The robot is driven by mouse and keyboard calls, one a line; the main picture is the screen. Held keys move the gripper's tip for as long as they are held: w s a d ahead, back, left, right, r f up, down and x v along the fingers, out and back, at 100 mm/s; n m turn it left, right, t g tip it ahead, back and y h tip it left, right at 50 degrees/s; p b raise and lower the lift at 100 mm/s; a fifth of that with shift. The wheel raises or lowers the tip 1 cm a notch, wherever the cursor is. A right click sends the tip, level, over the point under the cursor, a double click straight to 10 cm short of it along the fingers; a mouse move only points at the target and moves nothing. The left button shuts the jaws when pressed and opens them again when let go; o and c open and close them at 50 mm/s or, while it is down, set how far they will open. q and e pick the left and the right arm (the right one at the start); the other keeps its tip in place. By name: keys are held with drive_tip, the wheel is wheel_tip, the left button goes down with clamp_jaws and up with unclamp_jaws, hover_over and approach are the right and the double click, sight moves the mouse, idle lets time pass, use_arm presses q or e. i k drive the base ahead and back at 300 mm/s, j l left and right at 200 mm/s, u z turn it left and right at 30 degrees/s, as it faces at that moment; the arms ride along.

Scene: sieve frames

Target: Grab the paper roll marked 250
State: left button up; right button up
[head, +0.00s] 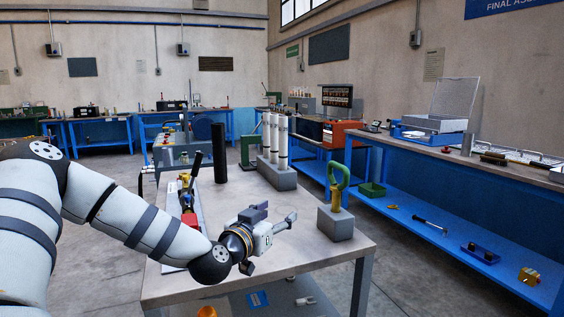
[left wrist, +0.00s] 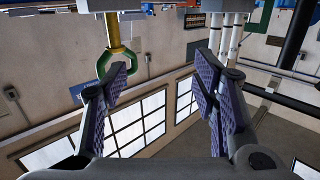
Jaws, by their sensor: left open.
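Three white paper rolls (head: 274,138) stand upright side by side in a grey block (head: 277,174) at the back of the table. Their markings are too small to read, so I cannot tell which is 250. The rolls (left wrist: 232,38) also show in the left wrist view, upside down at the upper right. My left gripper (head: 276,213) is open and empty over the table, in front of the rolls and apart from them. Its two padded fingers (left wrist: 163,70) are spread wide in the left wrist view. My right gripper is not in view.
A green-handled tool (head: 338,184) stands in a grey block (head: 335,223) right of my gripper. A black cylinder (head: 219,153) stands upright left of the rolls.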

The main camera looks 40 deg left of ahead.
sight(283, 128)
drive_tip(key=i+j, duration=0.3)
drive_tip(key=j, duration=0.15)
drive_tip(key=i+j, duration=0.3)
drive_tip(key=j, duration=0.15)
drive_tip(key=i+j, duration=0.3)
drive_tip(key=j, duration=0.1)
